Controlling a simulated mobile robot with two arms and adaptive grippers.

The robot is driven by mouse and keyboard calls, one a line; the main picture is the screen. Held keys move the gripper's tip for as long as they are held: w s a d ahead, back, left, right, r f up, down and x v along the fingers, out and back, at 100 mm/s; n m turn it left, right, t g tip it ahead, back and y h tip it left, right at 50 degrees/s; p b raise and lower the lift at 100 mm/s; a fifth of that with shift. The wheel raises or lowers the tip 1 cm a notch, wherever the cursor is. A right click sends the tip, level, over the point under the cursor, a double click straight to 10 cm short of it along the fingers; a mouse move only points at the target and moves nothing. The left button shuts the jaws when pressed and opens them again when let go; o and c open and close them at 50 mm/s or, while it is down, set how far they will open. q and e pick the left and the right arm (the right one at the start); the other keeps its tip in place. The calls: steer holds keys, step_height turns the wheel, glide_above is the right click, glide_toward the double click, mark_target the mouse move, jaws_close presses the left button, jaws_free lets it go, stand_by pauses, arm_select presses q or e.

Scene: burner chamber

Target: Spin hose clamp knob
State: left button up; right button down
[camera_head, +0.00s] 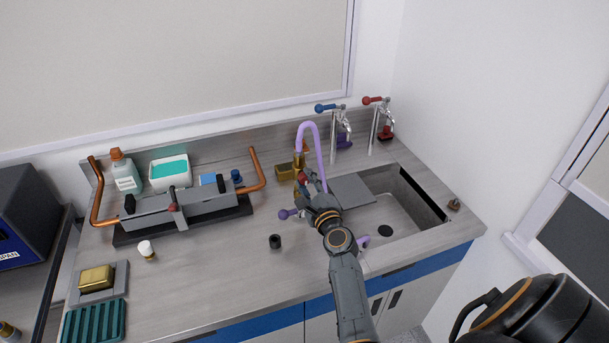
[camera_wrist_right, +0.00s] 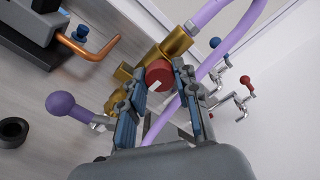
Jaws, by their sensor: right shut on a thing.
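A brass fitting (camera_wrist_right: 172,45) stands on the counter with a lilac hose (camera_head: 300,135) looping up from it. A red knob (camera_wrist_right: 158,72) sits at the front of the brass fitting; it also shows as a small red spot in the head view (camera_head: 303,177). My right gripper (camera_wrist_right: 160,82) is shut on the red knob, with one finger on each side. In the head view the right gripper (camera_head: 308,192) covers much of the fitting. A purple ball handle (camera_wrist_right: 60,103) sticks out to the left of the fitting. My left gripper is not in view.
A sink (camera_head: 405,210) lies right of my right gripper, with blue-handled (camera_head: 325,108) and red-handled (camera_head: 373,100) taps behind it. A burner with copper pipes (camera_head: 185,205) stands left. A small black ring (camera_head: 275,241) sits on the counter in front. The front middle counter is mostly clear.

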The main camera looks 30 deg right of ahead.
steer(key=m+p, duration=0.1)
steer(key=m, duration=0.3)
steer(key=shift+r+p, duration=0.2)
steer(key=shift+p, duration=0.15)
steer(key=m, duration=0.3)
steer(key=shift+a+f+m+p, duration=0.1)
steer(key=shift+f+m+p, duration=0.05)
steer(key=shift+m+p, duration=0.2)
steer(key=shift+a, duration=0.1)
